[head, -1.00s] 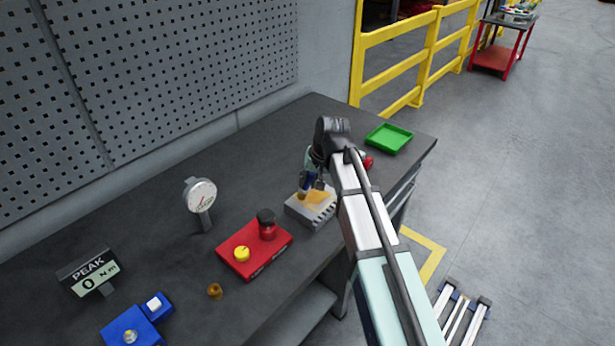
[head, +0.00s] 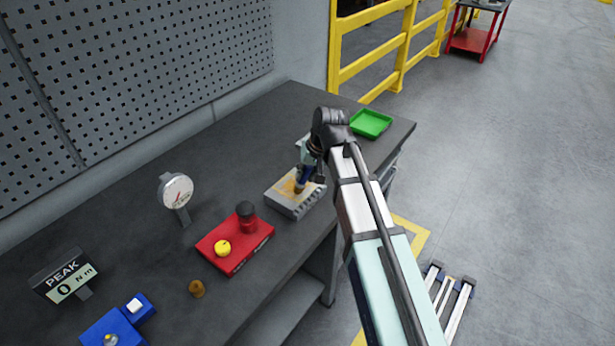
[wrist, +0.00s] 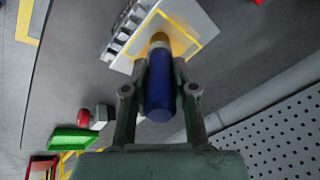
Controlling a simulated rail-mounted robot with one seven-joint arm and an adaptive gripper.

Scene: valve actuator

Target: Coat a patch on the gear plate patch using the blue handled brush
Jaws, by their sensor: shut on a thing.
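The gear plate (head: 283,203) is a grey block with a toothed edge, lying on the dark bench. Its top carries an orange-yellow patch with a yellow outline, clearest in the wrist view (wrist: 182,40). My gripper (wrist: 160,78) is shut on the blue handled brush (wrist: 160,95), with a finger on each side of the handle. The brush points down at the plate, and its tan tip overlaps the patch. I cannot tell for sure whether the bristles touch. In the head view my gripper (head: 306,172) is over the plate, partly hidden by my arm.
A red block (head: 228,262) with a yellow knob and a dark-capped red jar (head: 247,217) stands left of the plate. A dial gauge (head: 176,190) stands behind it. A green tray (head: 370,123) lies near the bench's far right corner. A small brown piece (head: 197,288) lies in front.

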